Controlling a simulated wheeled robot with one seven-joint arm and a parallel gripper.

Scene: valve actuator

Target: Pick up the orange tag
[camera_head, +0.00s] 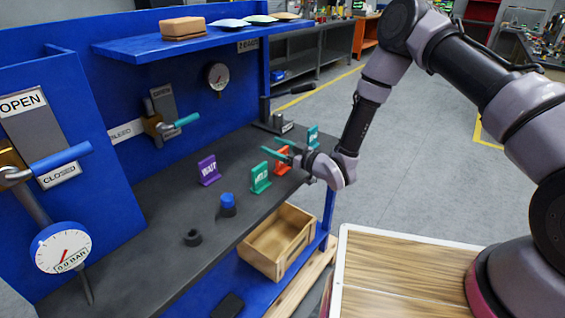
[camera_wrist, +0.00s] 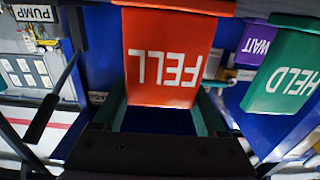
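The orange tag (camera_head: 282,161) stands on the dark bench top, partly covered by my gripper in the head view. In the wrist view the orange tag (camera_wrist: 170,58) fills the upper middle, its word FELL upside down. My gripper (camera_head: 276,150) reaches in from the right at tag height. In the wrist view the green fingers of my gripper (camera_wrist: 165,105) are apart, one at each side of the tag's near end. I see no clear grip, and whether a finger touches the tag I cannot tell.
A green HELD tag (camera_head: 260,178) stands close beside the orange one, a purple WAIT tag (camera_head: 209,170) farther left, and a teal tag (camera_head: 312,136) behind. A blue knob (camera_head: 228,204), a black ring (camera_head: 193,238) and a wooden box (camera_head: 277,241) are nearer. A blue shelf (camera_head: 150,46) hangs above.

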